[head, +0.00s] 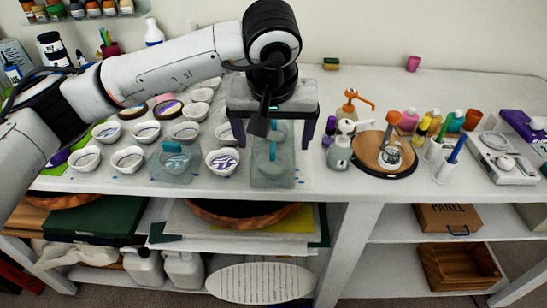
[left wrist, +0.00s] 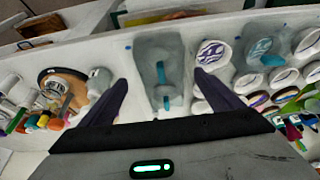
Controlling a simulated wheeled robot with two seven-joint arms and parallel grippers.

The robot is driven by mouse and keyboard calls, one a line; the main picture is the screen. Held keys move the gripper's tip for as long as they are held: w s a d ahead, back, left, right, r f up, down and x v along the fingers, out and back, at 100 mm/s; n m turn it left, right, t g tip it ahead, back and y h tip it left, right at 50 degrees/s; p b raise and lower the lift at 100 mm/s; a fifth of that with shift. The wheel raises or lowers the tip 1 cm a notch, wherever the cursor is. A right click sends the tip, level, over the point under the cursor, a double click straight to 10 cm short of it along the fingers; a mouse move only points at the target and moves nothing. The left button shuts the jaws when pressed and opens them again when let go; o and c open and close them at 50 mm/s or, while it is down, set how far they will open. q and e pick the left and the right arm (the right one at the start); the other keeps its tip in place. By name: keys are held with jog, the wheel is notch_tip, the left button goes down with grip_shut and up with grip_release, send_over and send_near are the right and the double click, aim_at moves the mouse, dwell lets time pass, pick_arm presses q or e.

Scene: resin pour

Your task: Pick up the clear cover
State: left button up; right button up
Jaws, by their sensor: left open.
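A clear, greyish see-through cover (head: 272,178) with teal handle parts stands near the front edge of the table, below my left gripper. It also shows in the left wrist view (left wrist: 148,48), lying between the two fingers. My left gripper (head: 273,136) is open, pointing down with its dark purple fingers apart on either side of the cover's handle. In the left wrist view the open fingertips (left wrist: 160,80) frame the cover, with nothing held. Part of the cover is hidden by my gripper in the head view. My right gripper is not in view.
A mould with purple swirls (head: 222,161) stands close on the left. A pump bottle (head: 338,153) and a round wooden board (head: 372,164) stand to the right.

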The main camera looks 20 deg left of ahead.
aim_at(273, 148)
pick_arm(q)
jog(key=shift+w+p+x, duration=0.2)
jog(key=shift+p+x, duration=0.45)
jog(key=shift+x, duration=2.8)
jog(key=shift+a+r, duration=0.15)
jog(key=shift+r, duration=0.05)
jog(key=c, duration=0.8)
